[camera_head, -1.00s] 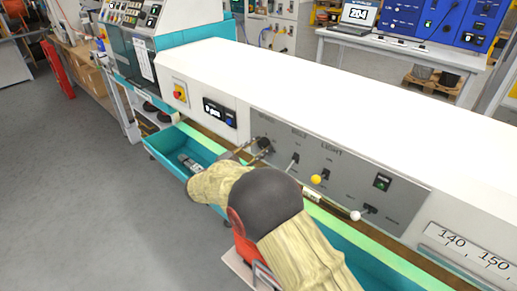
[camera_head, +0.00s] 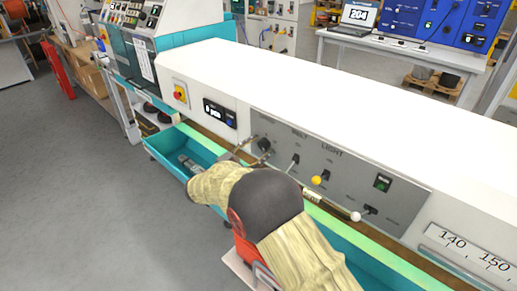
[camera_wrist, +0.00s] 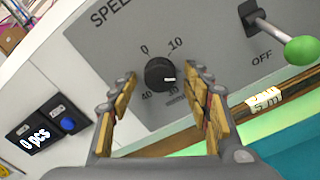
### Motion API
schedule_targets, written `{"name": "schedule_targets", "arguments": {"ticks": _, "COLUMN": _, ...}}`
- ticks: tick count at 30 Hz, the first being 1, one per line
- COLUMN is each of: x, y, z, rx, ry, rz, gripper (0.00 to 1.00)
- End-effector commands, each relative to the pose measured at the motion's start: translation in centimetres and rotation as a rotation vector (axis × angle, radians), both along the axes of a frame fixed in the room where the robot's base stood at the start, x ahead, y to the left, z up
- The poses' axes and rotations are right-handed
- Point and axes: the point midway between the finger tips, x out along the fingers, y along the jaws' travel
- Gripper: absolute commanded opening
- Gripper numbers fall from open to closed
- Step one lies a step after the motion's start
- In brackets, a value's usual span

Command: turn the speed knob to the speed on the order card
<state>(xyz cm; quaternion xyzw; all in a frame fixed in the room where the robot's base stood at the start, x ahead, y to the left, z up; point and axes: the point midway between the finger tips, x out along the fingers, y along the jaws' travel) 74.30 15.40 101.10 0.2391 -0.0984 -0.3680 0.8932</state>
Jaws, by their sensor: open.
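The speed knob (camera_wrist: 160,73) is a round black dial on the grey panel, with a scale showing 0, 10, 30 and 40. Its white mark points right and slightly down, between the 10 and the 30; the right finger hides the scale there. The knob (camera_head: 264,144) also shows at the panel's left end in the head view. My gripper (camera_wrist: 160,80) is open, with one finger on each side of the knob and gaps showing beside it. In the head view my gripper (camera_head: 253,150) is at the knob. I cannot make out an order card.
A lever with a green ball (camera_wrist: 301,50) stands right of the knob. A yellow-ball lever (camera_head: 316,180) and a white-ball lever (camera_head: 356,216) are farther along. A counter (camera_wrist: 35,138) reads "0 pcs". A teal tray (camera_head: 165,160) lies below. A laptop (camera_head: 357,16) shows 204.

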Motion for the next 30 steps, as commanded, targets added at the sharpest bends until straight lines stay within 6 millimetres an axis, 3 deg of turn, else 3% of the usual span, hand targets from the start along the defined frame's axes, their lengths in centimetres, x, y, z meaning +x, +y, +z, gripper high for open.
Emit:
{"name": "schedule_targets", "arguments": {"ticks": 7, "x": -1.2, "y": 1.3, "z": 0.0, "rx": 0.000, "ry": 0.000, "rz": 0.004, "gripper": 0.49}}
{"name": "schedule_targets", "arguments": {"ticks": 21, "x": -7.4, "y": 7.5, "z": 0.0, "rx": 0.000, "ry": 0.000, "rz": 0.004, "gripper": 0.49}}
{"name": "schedule_targets", "arguments": {"ticks": 30, "x": -8.5, "y": 8.5, "z": 0.0, "rx": 0.000, "ry": 0.000, "rz": 0.000, "gripper": 0.49}}
